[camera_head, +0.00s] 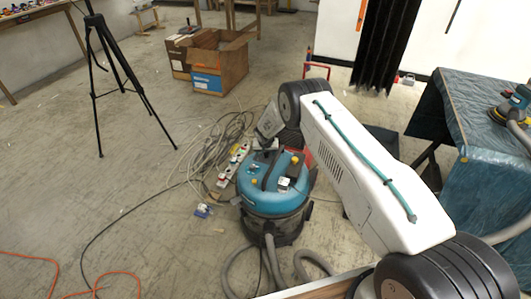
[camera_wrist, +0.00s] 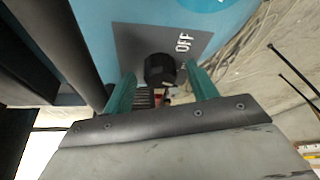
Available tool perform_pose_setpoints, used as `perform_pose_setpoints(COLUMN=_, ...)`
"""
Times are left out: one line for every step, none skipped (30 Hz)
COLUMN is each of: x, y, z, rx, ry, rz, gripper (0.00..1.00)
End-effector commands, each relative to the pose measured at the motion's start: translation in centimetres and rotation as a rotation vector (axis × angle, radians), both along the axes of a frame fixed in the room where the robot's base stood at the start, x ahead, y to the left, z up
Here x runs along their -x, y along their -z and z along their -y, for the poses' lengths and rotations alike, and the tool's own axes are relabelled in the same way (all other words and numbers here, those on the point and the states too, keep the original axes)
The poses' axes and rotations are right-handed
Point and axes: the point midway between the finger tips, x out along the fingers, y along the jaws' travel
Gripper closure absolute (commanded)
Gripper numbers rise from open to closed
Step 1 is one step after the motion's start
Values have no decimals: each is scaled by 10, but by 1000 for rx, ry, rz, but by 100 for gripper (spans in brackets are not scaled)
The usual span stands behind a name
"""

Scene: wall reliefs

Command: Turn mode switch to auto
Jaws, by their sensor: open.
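The mode switch (camera_wrist: 160,69) is a black knob on a dark grey plate (camera_wrist: 135,40) set in a blue housing, seen in the wrist view. My gripper (camera_wrist: 159,73) is open, with one teal finger on each side of the knob. I cannot tell whether the fingers touch it. The lower part of the plate is partly hidden by my gripper. In the head view a blue and black vacuum cleaner (camera_head: 257,205) stands on the floor, with my arm reaching over it.
Power strips (camera_head: 233,160) and tangled cables lie left of the vacuum, and grey hoses around its base. A black tripod (camera_head: 97,75) stands at left, cardboard boxes (camera_head: 222,62) behind. A blue-covered table (camera_head: 480,150) stands at right. Floor at left is mostly clear.

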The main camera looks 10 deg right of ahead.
Motion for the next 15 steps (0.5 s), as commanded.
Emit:
perform_pose_setpoints(x=0, y=0, z=0, rx=0, ry=0, rz=0, gripper=42)
perform_pose_setpoints(x=0, y=0, z=0, rx=0, ry=0, rz=0, gripper=42)
perform_pose_setpoints(x=0, y=0, z=0, rx=0, ry=0, rz=0, gripper=53)
perform_pose_setpoints(x=0, y=0, z=0, rx=0, ry=0, rz=0, gripper=62)
perform_pose_setpoints(x=0, y=0, z=0, rx=0, ry=0, rz=0, gripper=70)
perform_pose_setpoints(x=0, y=0, z=0, rx=0, ry=0, rz=0, gripper=81)
perform_pose_setpoints(x=0, y=0, z=0, rx=0, ry=0, rz=0, gripper=87)
perform_pose_setpoints(x=0, y=0, z=0, rx=0, ry=1, rz=0, gripper=87)
perform_pose_setpoints(x=0, y=0, z=0, rx=0, ry=1, rz=0, gripper=87)
perform_pose_setpoints(x=0, y=0, z=0, rx=0, ry=1, rz=0, gripper=87)
perform_pose_setpoints(x=0, y=0, z=0, rx=1, ry=1, rz=0, gripper=87)
perform_pose_setpoints(x=0, y=0, z=0, rx=-1, ry=4, rz=0, gripper=87)
perform_pose_setpoints(x=0, y=0, z=0, rx=0, ry=7, rz=0, gripper=87)
perform_pose_setpoints(x=0, y=0, z=0, rx=0, ry=11, rz=-1, gripper=87)
perform_pose_setpoints(x=0, y=0, z=0, rx=0, ry=18, rz=-1, gripper=87)
